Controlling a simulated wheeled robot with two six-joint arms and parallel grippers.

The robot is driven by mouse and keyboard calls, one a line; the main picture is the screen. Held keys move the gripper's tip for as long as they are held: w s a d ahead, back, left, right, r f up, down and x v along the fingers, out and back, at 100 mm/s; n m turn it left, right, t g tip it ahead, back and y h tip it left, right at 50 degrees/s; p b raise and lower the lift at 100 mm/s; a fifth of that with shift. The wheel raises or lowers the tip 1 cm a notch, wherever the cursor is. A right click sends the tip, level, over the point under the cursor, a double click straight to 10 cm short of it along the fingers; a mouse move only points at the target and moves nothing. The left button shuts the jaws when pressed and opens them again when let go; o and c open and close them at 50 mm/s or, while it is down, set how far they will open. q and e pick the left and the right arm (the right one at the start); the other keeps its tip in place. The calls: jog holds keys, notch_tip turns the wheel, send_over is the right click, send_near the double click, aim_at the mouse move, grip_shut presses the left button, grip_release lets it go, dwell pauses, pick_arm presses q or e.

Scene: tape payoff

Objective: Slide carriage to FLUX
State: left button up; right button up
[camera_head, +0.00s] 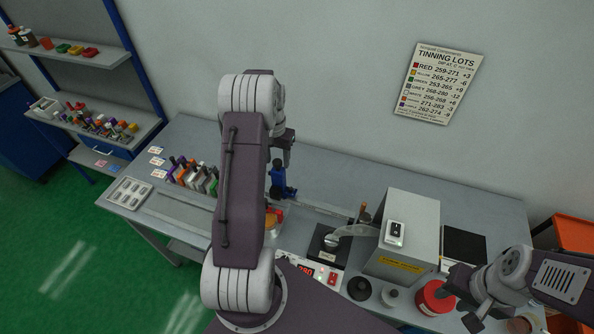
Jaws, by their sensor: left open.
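The dark blue upright piece (279,178), which looks like the carriage, stands at the back of the bench beside a pale rail (318,208) running right. My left gripper (287,160) is above it, open; my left arm hides part of the gripper and the bench to its left. Whether the fingers touch the blue piece is unclear. An orange-amber vessel (272,222) shows partly behind my arm, in front of the blue piece. No FLUX lettering is readable. My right gripper (472,306) is at the lower right, near a red round container; its jaw opening is unclear.
A grey box with a switch (410,235) stands right of a black unit (328,245). The red container (433,298) and dark round pieces (359,288) lie along the front. Colored-handled tools (195,175) stand left. A lot chart (440,85) hangs on the wall.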

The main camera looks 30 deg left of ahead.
pick_arm(q)
notch_tip(320, 180, up, 5)
jog(key=p, duration=0.3)
jog(key=shift+f, duration=0.15)
